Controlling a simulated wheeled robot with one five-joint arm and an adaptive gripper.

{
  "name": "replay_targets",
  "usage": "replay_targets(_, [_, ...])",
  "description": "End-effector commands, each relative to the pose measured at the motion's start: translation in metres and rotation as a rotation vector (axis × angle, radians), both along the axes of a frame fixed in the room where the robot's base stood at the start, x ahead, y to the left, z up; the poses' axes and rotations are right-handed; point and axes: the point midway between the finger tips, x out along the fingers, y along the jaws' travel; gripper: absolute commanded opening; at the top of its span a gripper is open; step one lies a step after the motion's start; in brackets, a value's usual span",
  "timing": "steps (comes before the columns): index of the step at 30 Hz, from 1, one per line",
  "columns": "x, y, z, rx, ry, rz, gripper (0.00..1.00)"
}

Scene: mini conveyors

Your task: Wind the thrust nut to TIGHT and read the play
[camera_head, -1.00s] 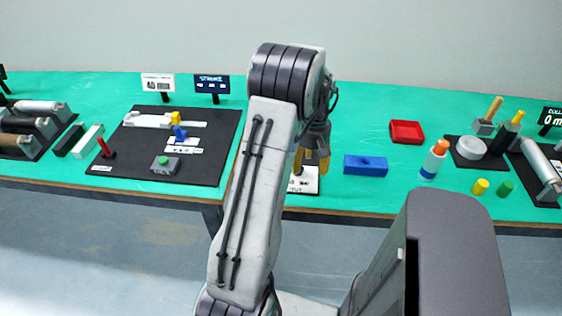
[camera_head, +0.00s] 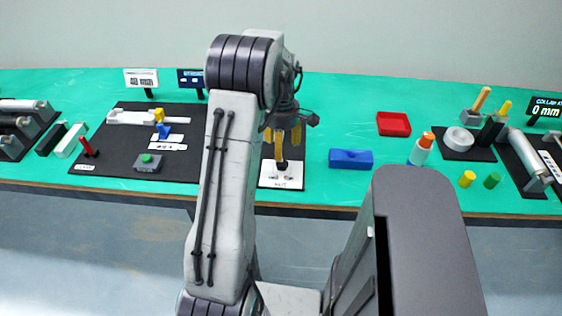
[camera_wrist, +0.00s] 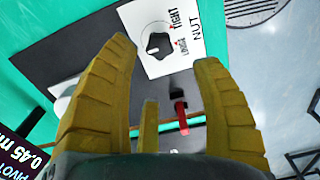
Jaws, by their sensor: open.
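The thrust nut (camera_wrist: 158,45) is a small dark knob on a white plate (camera_wrist: 192,40) printed NUT, with LOOSE and TIGHT marks beside it. I cannot tell which mark it points to. In the head view the nut (camera_head: 282,164) and its plate (camera_head: 281,182) are near the table's front edge. My gripper (camera_head: 282,140) is above the nut, its yellow fingers pointing down. In the wrist view my gripper (camera_wrist: 163,55) is open and empty, with the nut showing between and beyond its fingertips. A dark display (camera_wrist: 20,155) at the lower left reads PIVOT 0.45 mm.
A blue block (camera_head: 351,159) lies right of the plate, with a red tray (camera_head: 394,124) behind it. A black board (camera_head: 115,175) with fixtures is at left. A red part (camera_wrist: 182,118) shows behind the fingers.

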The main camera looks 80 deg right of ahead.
Motion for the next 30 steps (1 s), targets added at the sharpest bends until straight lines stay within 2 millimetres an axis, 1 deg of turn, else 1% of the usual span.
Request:
replay_targets(5, [0.0, 0.0, -0.006, 0.003, 0.0, 0.067, 0.59])
replay_targets(8, [0.0, 0.0, -0.015, 0.004, 0.0, 0.076, 0.59])
replay_targets(15, [0.0, 0.001, -0.045, 0.004, 0.0, 0.074, 0.59])
replay_targets(21, [0.0, 0.001, -0.064, 0.003, 0.0, 0.073, 0.59])
replay_targets(25, [0.0, 0.0, -0.071, 0.001, 0.0, 0.073, 0.59])
replay_targets(30, [0.0, 0.0, -0.074, 0.001, 0.0, 0.072, 0.59])
